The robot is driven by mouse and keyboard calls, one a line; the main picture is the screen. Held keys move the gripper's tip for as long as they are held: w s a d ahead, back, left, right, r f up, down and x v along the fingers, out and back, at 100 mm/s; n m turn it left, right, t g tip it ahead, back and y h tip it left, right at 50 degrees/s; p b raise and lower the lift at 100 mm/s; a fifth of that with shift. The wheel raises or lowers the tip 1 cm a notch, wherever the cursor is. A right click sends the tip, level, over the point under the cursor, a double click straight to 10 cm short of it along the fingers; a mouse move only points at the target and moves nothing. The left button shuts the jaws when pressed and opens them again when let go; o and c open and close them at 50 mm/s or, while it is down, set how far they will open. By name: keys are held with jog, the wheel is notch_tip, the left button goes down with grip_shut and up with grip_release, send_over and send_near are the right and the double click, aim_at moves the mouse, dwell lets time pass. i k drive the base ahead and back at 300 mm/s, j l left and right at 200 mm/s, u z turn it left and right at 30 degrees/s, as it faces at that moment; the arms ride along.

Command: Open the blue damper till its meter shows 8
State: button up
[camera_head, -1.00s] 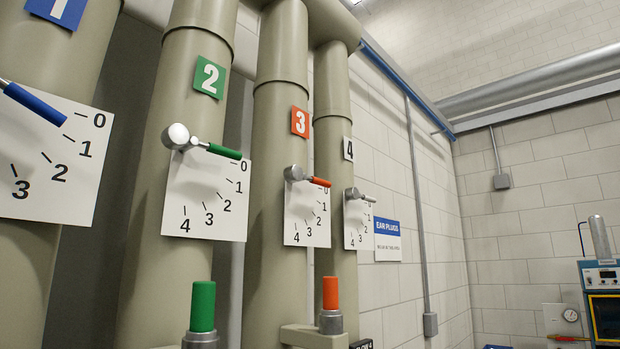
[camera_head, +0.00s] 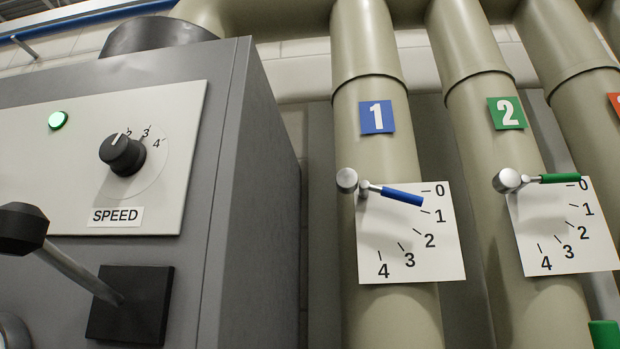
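The blue damper handle (camera_head: 402,197) is on the pipe marked with a blue number 1 sign (camera_head: 377,117). Its metal pivot (camera_head: 347,180) is at the upper left of a white scale plate (camera_head: 411,260) numbered 0 to 4. The handle slopes slightly down to the right, between the 0 and 1 marks. No meter showing a reading such as 8 is in view. My gripper is not in view.
A grey machine cabinet (camera_head: 268,150) stands at the left, with a SPEED knob (camera_head: 122,155), a lit green lamp (camera_head: 58,120) and a black-knobbed lever (camera_head: 23,228). A green damper handle (camera_head: 560,179) on pipe 2 points near 0.

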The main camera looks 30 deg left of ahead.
aim_at(346, 180)
jog(key=u, duration=1.3)
